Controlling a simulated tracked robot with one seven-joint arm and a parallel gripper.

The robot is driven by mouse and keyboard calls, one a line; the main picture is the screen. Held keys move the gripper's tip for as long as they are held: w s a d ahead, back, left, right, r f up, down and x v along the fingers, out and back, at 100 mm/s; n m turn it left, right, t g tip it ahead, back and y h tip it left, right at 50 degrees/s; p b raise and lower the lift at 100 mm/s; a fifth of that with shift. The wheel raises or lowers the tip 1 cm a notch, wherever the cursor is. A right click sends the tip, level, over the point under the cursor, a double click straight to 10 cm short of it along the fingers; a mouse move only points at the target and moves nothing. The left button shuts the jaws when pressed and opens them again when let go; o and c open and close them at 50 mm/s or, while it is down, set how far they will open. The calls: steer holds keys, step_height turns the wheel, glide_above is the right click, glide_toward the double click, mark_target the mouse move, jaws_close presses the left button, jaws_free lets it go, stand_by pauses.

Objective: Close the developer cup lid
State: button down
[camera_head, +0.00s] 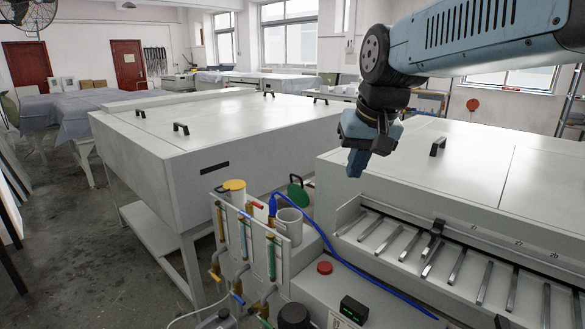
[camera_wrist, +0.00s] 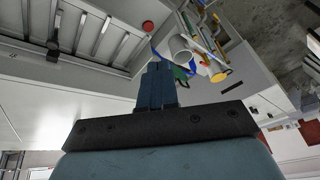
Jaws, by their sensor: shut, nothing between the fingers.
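A white open cup (camera_head: 289,225) stands at the plate processor's near end. A green lid (camera_head: 299,196) stands raised behind it, apart from the cup's mouth. Another cup beside it has a yellow lid (camera_head: 234,185) lying over its top. I cannot tell from labels which cup is the developer cup. The wrist view also shows the white cup (camera_wrist: 181,48), the green lid (camera_wrist: 182,73) and the yellow lid (camera_wrist: 220,76). My gripper (camera_head: 355,172) is shut and empty, above and to the right of the cups, pointing down. Its fingers (camera_wrist: 158,70) are together, partly covering the green lid's surroundings.
A blue hose (camera_head: 340,258) arcs from beside the white cup across the machine. Coloured tubes and valves (camera_head: 245,240) stand in front of the cups. A red button (camera_head: 324,267) and slotted tray (camera_head: 420,250) lie right. A large grey cabinet (camera_head: 220,140) stands behind left.

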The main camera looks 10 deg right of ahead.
steer(key=w+d+r+m+g, duration=0.1)
steer(key=w+r+m+g, duration=0.2)
steer(key=w, duration=0.9)
steer(key=w+d+f+m+g+y, duration=0.1)
steer(key=w+f+m, duration=0.1)
steer(key=w, duration=0.7)
steer(key=w+d+f+m+g+y, duration=0.1)
steer(key=w+d+f+m, duration=0.1)
steer(key=w, duration=0.8)
steer(key=w+d+f+m+g+y, duration=0.1)
steer(key=w+d+f+m, duration=0.1)
steer(key=w, duration=0.8)
steer(key=shift+d+f+g, duration=0.2)
steer(key=shift+f+g, duration=0.2)
steer(key=shift+f, duration=0.35)
steer(key=s+a+r+x, duration=0.1)
steer(key=a+x, duration=0.1)
steer(key=x, duration=1)
steer(key=shift+s+a+f, duration=0.2)
steer(key=shift+a+f, duration=0.15)
steer(key=shift+a, duration=0.05)
